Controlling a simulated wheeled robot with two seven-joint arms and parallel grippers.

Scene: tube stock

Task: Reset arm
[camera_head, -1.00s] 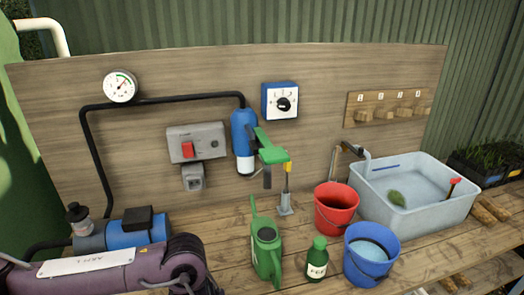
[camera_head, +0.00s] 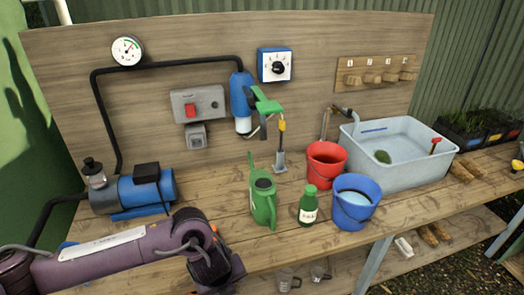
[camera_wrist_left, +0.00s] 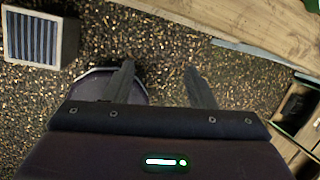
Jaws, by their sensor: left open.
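My left arm (camera_head: 130,252) comes in from the lower left of the head view, in front of the bench's near edge. Its far end bends down at the bottom of the picture, and the fingertips do not show clearly there. In the left wrist view my left gripper (camera_wrist_left: 160,82) is open, with its two dark fingers apart and nothing between them. Gravel lies beneath it. My right gripper is in neither view.
The wooden bench (camera_head: 215,205) holds a blue pump (camera_head: 147,192), green watering can (camera_head: 262,205), green bottle (camera_head: 308,207), red bucket (camera_head: 325,167), blue bucket (camera_head: 354,207) and sink (camera_head: 400,176). A grated box (camera_wrist_left: 35,38) stands on the gravel (camera_wrist_left: 150,35).

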